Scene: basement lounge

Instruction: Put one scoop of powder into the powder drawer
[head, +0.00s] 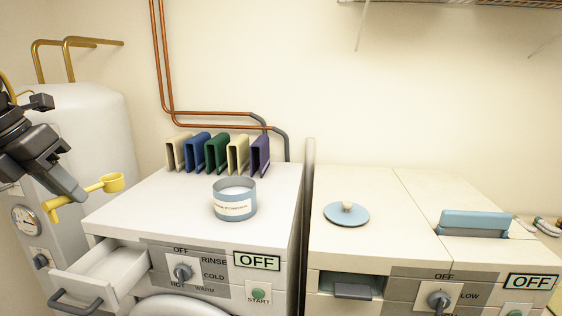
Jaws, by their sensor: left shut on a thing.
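My left gripper (74,192) is shut on the yellow scoop (113,182), holding it by its handle above the left end of the washer. The scoop's cup points right, its opening facing up; I cannot tell whether powder is in it. The powder drawer (122,267) is pulled out at the washer's front left, below the scoop, and its visible inside looks white and bare. The blue-grey powder tub (234,206) stands open on the washer top with pale powder inside. Its round blue lid (346,214) lies on the dryer. My right gripper is out of view.
Several coloured upright slim holders (217,154) stand along the back of the washer (170,205). Copper pipes (200,115) run behind. A white tank (95,125) stands at left. The dryer (390,235) has a blue piece (474,223) at its right.

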